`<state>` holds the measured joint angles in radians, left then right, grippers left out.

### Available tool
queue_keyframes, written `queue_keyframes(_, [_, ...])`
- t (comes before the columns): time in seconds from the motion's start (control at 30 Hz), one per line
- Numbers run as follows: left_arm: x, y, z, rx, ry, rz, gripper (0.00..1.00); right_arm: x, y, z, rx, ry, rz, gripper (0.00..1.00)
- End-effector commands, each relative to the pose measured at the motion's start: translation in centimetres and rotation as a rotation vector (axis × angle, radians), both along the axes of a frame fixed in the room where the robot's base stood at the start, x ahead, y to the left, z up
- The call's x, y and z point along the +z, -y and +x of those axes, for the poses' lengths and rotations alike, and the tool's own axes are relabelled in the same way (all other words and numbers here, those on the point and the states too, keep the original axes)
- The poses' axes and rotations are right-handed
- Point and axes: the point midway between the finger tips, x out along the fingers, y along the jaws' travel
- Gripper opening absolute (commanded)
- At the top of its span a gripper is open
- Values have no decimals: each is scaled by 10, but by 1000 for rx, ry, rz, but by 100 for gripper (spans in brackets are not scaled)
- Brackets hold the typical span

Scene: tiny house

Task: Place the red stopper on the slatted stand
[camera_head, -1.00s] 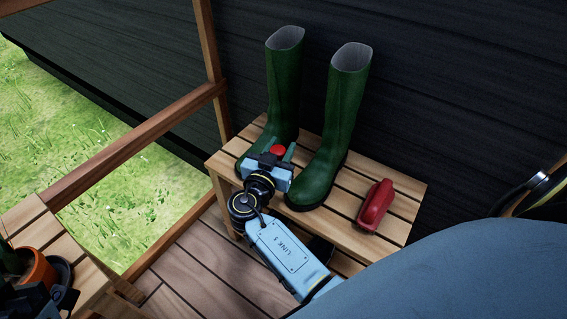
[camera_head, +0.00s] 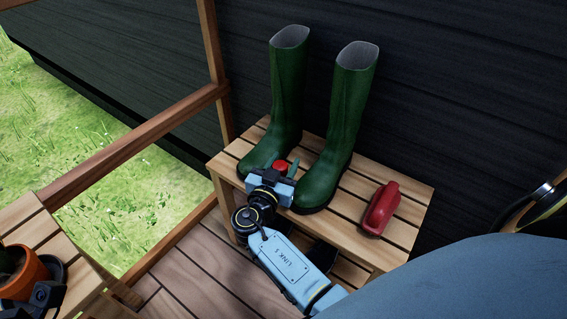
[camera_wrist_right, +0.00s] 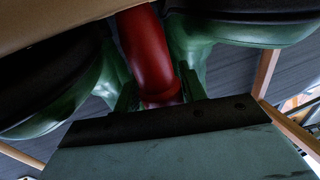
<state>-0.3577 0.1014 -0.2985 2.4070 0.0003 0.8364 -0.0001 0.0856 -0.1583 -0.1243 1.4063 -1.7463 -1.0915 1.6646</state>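The red stopper (camera_head: 280,166) sits between the green fingers of my right gripper (camera_head: 281,169), in front of the left boot. In the right wrist view the red stopper (camera_wrist_right: 148,55) runs between the two fingers (camera_wrist_right: 160,92), which look closed on it. Its far end meets or passes behind the tan board edge at the top; I cannot tell whether it touches. The wooden slatted stand (camera_head: 352,185) is against the dark wall, under and beyond the gripper. A dark angular part at the lower left, apparently my left gripper (camera_head: 42,298), is cut off, its fingers unclear.
Two green boots (camera_head: 288,95) (camera_head: 350,110) stand on the stand just behind the right gripper. A red brush-like object (camera_head: 380,208) lies at its right end. An orange pot (camera_head: 22,272) is at lower left. Bare slats show between the boots and the brush.

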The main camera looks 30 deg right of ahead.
Motion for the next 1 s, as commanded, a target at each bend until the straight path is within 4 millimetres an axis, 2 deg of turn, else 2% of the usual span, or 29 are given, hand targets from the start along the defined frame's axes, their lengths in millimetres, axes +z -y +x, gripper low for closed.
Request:
queue_keyframes(0.03, [0,0,0,0,0,0,36,0,0,0,0,0,0,48])
queue_keyframes(0.1, [0,0,0,0,0,0,36,0,0,0,0,0,0,57])
queue_keyframes(0.47, [1,0,0,0,-1,0,36,2,-2,-1,1,-3,0,57])
queue_keyframes(0.57, [2,1,4,0,-27,8,36,2,-13,-9,1,-3,0,57])
queue_keyframes(1.0, [4,8,31,1,-219,67,36,2,-84,-60,1,-3,0,57])
